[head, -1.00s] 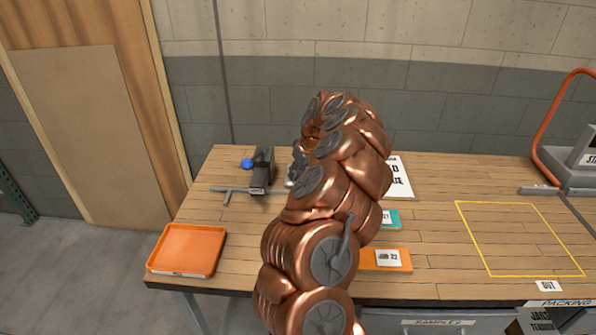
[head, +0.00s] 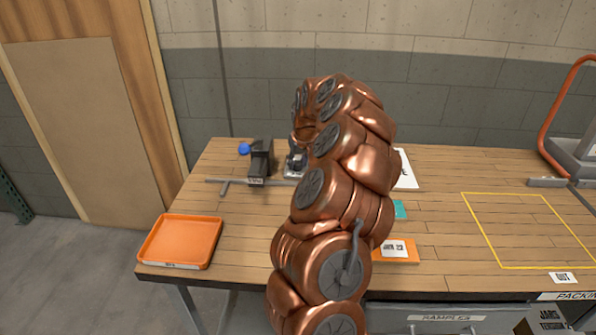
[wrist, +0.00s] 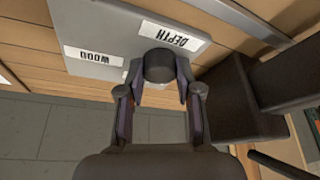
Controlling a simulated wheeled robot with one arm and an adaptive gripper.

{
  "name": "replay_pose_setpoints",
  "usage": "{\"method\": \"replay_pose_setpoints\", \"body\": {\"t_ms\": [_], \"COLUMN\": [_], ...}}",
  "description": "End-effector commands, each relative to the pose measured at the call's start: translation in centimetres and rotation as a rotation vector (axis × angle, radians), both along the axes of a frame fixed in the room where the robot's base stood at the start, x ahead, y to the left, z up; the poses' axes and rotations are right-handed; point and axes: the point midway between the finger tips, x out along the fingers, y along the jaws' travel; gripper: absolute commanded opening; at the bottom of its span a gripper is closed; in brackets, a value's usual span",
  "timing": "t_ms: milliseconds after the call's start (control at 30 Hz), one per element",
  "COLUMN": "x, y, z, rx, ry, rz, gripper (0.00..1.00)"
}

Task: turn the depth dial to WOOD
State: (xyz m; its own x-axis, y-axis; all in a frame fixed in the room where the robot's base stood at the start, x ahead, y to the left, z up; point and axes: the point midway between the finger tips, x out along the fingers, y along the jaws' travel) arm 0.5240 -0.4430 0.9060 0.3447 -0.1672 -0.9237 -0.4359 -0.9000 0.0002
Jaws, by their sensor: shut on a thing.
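The depth dial (wrist: 159,66) is a dark round knob on a grey plate (wrist: 105,22) in the wrist view. The plate has a DEPTH label (wrist: 172,36) beside the knob and a WOOD label (wrist: 93,56) to its left. My gripper (wrist: 159,80) is shut on the dial, with one finger on each side. I cannot make out a pointer on the dial. A small white patch by the left finger is mostly hidden. In the head view, my gripper (head: 296,163) is at the back left of the bench, partly hidden by my arm.
A black block-shaped fixture (head: 261,160) with a blue knob (head: 244,149) stands just left of my gripper. An orange tray (head: 181,241) sits at the bench's left end. A yellow outlined area (head: 512,230) on the right is empty.

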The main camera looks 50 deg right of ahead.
Motion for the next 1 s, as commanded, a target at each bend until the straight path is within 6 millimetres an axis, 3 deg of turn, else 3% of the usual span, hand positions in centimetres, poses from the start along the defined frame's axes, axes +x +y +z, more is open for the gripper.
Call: {"method": "replay_pose_setpoints", "body": {"t_ms": [33, 600, 1000], "x": [-0.01, 0.23, 0.34], "y": [0.02, 0.19, 0.19], "z": [-0.90, -0.64, -0.28], "rx": [-0.002, -0.003, 0.000], "ry": [0.000, 0.000, -0.001], "rz": [-0.035, -0.487, -0.682], "gripper": [0.00, 0.00, 0.00]}}
